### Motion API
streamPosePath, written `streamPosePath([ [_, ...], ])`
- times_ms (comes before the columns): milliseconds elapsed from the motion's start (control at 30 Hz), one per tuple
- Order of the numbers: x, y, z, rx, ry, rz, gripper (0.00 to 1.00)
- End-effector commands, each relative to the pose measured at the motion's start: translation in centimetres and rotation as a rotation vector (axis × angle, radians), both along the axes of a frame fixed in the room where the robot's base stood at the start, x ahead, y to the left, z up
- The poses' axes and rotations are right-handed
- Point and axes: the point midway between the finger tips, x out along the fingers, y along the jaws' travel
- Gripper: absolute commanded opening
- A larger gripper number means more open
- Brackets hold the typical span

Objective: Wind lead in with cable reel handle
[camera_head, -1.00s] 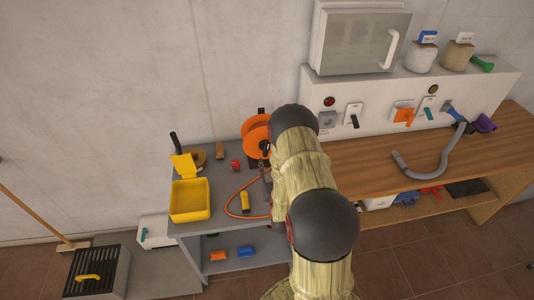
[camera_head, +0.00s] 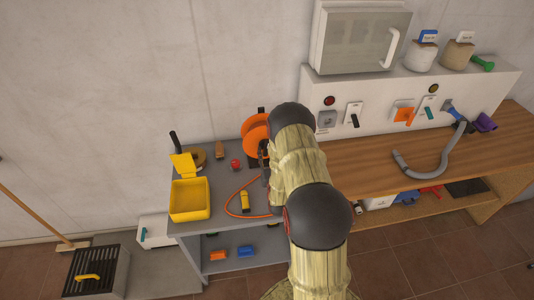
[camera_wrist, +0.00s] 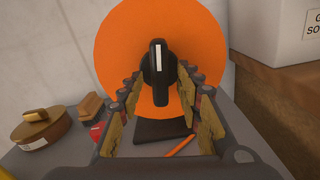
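The orange cable reel (camera_head: 257,134) stands at the back right of the grey table, partly hidden behind my arm in the head view. In the wrist view its orange disc (camera_wrist: 118,42) faces me. The black reel handle (camera_wrist: 158,62), with a white stripe, shows upright near the disc's middle. My gripper (camera_wrist: 160,85) is open, its fingers on either side of the handle in the picture; I cannot tell whether they touch it. The orange lead (camera_head: 229,198) curves across the table, and a short piece (camera_wrist: 182,146) shows below the reel.
A yellow open box (camera_head: 190,216), a yellow-black object (camera_head: 244,201), a red object (camera_head: 235,164) and a brown block (camera_head: 220,150) are on the grey table. A brass round object (camera_wrist: 47,133) lies left of the reel. A wooden counter (camera_head: 365,170) adjoins on the right.

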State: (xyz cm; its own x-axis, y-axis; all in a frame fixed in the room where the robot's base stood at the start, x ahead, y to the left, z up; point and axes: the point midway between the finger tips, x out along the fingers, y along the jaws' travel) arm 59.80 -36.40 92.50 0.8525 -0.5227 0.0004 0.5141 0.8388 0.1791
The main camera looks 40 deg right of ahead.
Motion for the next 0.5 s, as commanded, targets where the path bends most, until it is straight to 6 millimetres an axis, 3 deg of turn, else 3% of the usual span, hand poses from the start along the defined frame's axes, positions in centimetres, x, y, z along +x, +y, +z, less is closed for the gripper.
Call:
streamPosePath([
  [500, -0.04, 0.02, -0.02, 0.001, 0.001, 0.0, 0.08],
])
